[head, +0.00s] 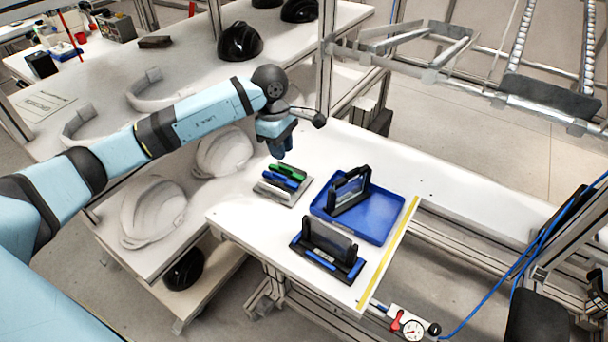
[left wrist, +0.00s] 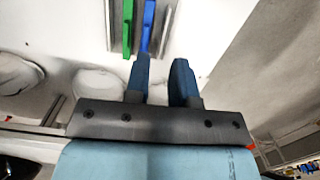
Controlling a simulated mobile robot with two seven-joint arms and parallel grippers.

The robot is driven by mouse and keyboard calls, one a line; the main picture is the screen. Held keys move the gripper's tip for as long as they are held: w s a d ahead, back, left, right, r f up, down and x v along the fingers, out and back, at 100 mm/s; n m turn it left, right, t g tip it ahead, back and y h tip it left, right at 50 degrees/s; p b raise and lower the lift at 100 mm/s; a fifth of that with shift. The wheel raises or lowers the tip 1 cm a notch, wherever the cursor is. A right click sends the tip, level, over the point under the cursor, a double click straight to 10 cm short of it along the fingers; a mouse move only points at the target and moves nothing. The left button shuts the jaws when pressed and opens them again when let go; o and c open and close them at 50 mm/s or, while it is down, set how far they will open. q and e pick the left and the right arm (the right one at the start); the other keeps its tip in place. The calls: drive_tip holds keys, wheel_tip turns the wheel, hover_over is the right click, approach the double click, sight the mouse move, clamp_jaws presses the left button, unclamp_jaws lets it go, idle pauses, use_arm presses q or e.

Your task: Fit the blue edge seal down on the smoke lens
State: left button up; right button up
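My left gripper (head: 281,151) hangs above the back of the rack, pointing down. In the left wrist view its two fingers (left wrist: 164,80) are apart with nothing between them; the blue seal (left wrist: 148,28) appears just beyond the left fingertip. Two dark-framed lenses stand upright: one (head: 349,188) on a blue tray, one (head: 328,240) on a black and blue base at the front. I cannot tell which is the smoke lens. My right gripper is out of view.
The blue tray (head: 385,217) sits near the yellow-striped right edge of the white table (head: 237,217). A dial gauge with a red lever (head: 404,325) is at the front corner. White helmet shells (head: 153,211) rest on the left shelf. The table behind the tray is clear.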

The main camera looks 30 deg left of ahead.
sight(281, 176)
use_arm(q)
drive_tip(key=shift+y, duration=0.7)
drive_tip(key=f, duration=0.4)
drive_tip(key=w+a+f, duration=0.1)
drive_tip(key=f, duration=0.3)
drive_tip(key=f+p, duration=0.1)
drive_tip(key=f, duration=0.3)
drive_tip(key=shift+w+a+f, duration=0.2)
drive_tip(key=shift+w+a, duration=0.15)
drive_tip(key=shift+a, duration=0.05)
drive_tip(key=shift+c, duration=0.2)
clamp_jaws()
